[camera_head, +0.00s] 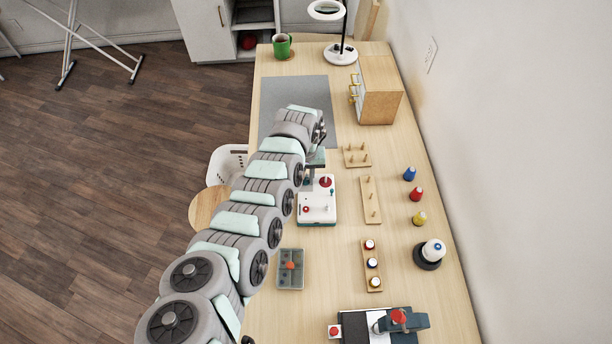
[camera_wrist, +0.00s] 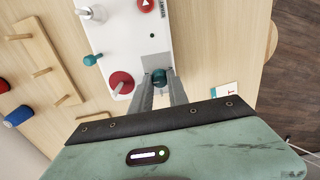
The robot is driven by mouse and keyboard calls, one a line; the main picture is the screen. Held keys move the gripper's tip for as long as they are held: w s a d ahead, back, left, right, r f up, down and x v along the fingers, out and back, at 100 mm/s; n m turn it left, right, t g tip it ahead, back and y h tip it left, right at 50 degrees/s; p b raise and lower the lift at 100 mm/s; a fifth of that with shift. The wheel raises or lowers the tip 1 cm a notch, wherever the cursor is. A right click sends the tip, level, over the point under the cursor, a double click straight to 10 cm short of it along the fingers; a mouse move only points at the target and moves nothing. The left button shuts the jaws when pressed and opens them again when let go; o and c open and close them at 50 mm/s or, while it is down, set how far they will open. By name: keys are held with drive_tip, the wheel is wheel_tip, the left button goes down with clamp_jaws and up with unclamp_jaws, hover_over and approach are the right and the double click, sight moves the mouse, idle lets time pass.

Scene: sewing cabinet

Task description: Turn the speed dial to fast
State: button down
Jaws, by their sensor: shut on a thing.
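The white sewing machine (camera_head: 318,214) stands on the table beside my arm. In the wrist view its white top (camera_wrist: 135,42) carries a large red knob (camera_wrist: 120,82), a small teal knob (camera_wrist: 92,59) to its upper left and a red button with a white triangle (camera_wrist: 147,5). My gripper (camera_wrist: 160,82) points down at the machine's near end, its two grey fingers shut on a dark teal knob (camera_wrist: 159,75). The fingers flank this knob and partly hide it. Any speed marks beside it are not readable. The red knob also shows in the head view (camera_head: 326,181).
Wooden peg racks (camera_head: 371,201) stand right of the machine, with thread spools (camera_head: 415,194) beyond. A grey tray (camera_head: 290,270) and a black-and-white device (camera_head: 355,328) lie nearer. A wooden drawer box (camera_head: 380,92) stands at the back right. A small white card (camera_wrist: 224,91) lies beside the gripper.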

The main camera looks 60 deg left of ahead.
sight(306, 179)
drive_tip(key=shift+w+r, duration=0.1)
drive_tip(key=shift+n+p, duration=0.3)
drive_tip(key=shift+n, duration=0.3)
drive_tip(key=c, duration=1.3)
unclamp_jaws()
wheel_tip(306, 179, up, 11)
drive_tip(key=shift+f, duration=0.15)
